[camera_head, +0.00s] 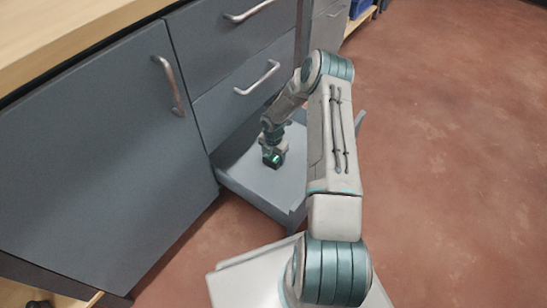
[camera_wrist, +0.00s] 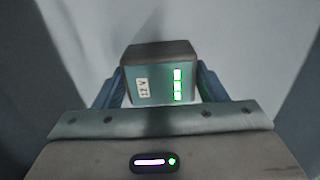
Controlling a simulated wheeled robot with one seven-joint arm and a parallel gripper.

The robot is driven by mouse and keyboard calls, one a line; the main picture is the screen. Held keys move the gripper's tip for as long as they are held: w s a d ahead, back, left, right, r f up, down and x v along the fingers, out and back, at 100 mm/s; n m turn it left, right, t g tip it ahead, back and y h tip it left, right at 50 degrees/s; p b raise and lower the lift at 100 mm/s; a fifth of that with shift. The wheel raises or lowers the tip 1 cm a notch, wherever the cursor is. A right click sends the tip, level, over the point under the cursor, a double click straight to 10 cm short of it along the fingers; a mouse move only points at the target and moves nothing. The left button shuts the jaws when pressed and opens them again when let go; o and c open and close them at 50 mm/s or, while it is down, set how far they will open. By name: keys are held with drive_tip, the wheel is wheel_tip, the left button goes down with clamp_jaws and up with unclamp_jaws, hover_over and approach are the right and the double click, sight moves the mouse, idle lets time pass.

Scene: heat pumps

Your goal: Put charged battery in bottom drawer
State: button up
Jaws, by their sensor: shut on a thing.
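The battery (camera_wrist: 155,80) is a dark-topped block with a teal face, a "12V" label and several lit green bars. In the wrist view my gripper (camera_wrist: 160,92) is shut on it, with a blue finger on each side. In the head view the battery (camera_head: 273,158) shows a green glow under my gripper (camera_head: 272,148), over the open bottom drawer (camera_head: 240,172). The drawer is pulled out and its pale grey floor looks empty around the battery. I cannot tell whether the battery touches the drawer floor.
Two shut drawers with bar handles (camera_head: 257,78) are above the open one. A shut cabinet door (camera_head: 90,150) is at the left, under a wooden worktop (camera_head: 60,35). The reddish floor (camera_head: 450,150) at the right is clear.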

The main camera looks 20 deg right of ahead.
sight(273, 155)
drive_tip(key=o, duration=1.2)
drive_tip(key=shift+f, duration=0.1)
drive_tip(key=shift+o, duration=0.2)
wheel_tip(273, 155, up, 12)
drive_tip(key=p, duration=0.4)
drive_tip(key=shift+p, duration=0.35)
